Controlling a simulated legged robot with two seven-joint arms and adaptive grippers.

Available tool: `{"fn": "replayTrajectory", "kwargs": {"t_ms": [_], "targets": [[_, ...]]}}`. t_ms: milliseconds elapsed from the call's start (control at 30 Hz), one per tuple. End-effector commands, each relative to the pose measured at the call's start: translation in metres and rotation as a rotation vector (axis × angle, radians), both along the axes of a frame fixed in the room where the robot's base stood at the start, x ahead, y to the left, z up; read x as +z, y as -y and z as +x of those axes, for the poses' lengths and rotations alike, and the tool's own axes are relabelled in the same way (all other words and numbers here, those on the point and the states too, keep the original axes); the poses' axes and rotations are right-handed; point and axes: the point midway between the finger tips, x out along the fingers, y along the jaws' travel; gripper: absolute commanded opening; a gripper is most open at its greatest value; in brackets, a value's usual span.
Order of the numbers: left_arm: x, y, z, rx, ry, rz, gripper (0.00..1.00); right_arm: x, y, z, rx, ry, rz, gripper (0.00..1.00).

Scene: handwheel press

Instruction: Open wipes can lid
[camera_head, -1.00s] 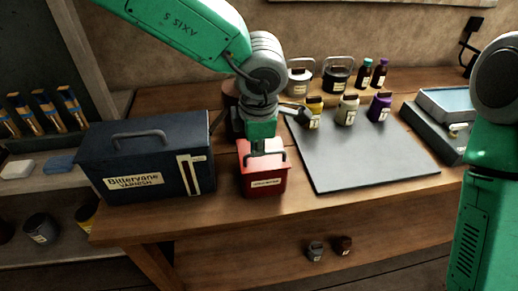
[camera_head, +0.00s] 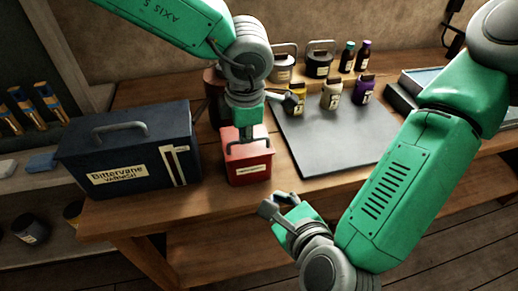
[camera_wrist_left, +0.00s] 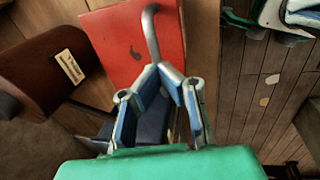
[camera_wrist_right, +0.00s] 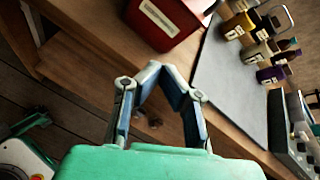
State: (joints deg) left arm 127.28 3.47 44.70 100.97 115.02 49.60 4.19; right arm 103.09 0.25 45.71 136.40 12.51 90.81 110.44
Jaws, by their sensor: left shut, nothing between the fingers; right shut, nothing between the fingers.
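A small red can (camera_head: 248,170) with a pale label too small to read stands at the table's front edge. It is upright and looks closed in the head view. My left gripper (camera_head: 248,142) is over its top, shut. In the left wrist view the grey handle (camera_wrist_left: 151,32) on the red lid (camera_wrist_left: 122,48) lies just beyond the left fingertips (camera_wrist_left: 166,68); I cannot tell whether they touch. My right gripper (camera_head: 276,204) is shut and empty, in front of the can and apart from it. The right wrist view shows the red can (camera_wrist_right: 165,22) beyond the right fingertips (camera_wrist_right: 158,68).
A dark blue toolbox (camera_head: 125,160) stands left of the can. A grey mat (camera_head: 330,140) lies to the right, with several small bottles (camera_head: 331,95) at its back edge. Dark pots (camera_head: 319,62) stand behind. A dark tray (camera_head: 405,95) is at the right.

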Motion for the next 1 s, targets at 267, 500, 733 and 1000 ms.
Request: {"fn": "replayTrajectory", "kwargs": {"t_ms": [267,500,733,1000], "targets": [[-0.007,-0.002,-0.002,-0.001,-0.010,0.006,0.00,0.053,-0.016,0.015,-0.240,-0.005,0.393,0.00],[-0.007,-0.002,-0.003,-0.001,-0.010,0.006,0.00,0.054,-0.022,0.034,-0.272,-0.004,0.445,0.00],[-0.007,-0.002,-0.003,0.000,-0.010,0.005,0.00,0.040,-0.035,0.072,-0.269,-0.004,0.443,0.00],[-0.007,-0.002,-0.003,0.000,-0.010,0.006,0.00,0.028,-0.045,0.101,-0.268,-0.008,0.442,0.00]]}}
